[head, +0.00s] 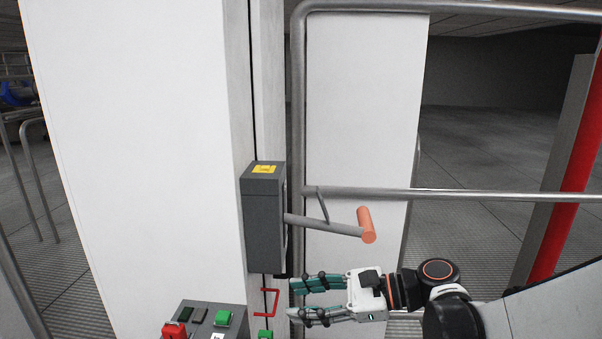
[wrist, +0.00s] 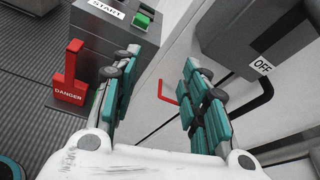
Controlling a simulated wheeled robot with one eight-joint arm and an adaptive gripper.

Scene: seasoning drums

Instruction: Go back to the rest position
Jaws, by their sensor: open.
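My gripper (head: 291,299) is open and empty. In the head view it points left, below a grey switch box (head: 264,215) with a yellow label and a lever with an orange handle (head: 366,225). In the wrist view its two teal fingers (wrist: 155,72) are spread apart. Between and beyond them is a thin red bracket (wrist: 172,92) on the pale panel, which also shows in the head view (head: 271,302) just left of the fingertips. The fingers appear apart from the bracket.
A control box (head: 205,318) with green and red controls stands at lower left. In the wrist view a red DANGER switch (wrist: 71,80) and a green START button (wrist: 143,19) show left, and an OFF label (wrist: 263,66) right. A metal railing (head: 480,195) runs behind my arm.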

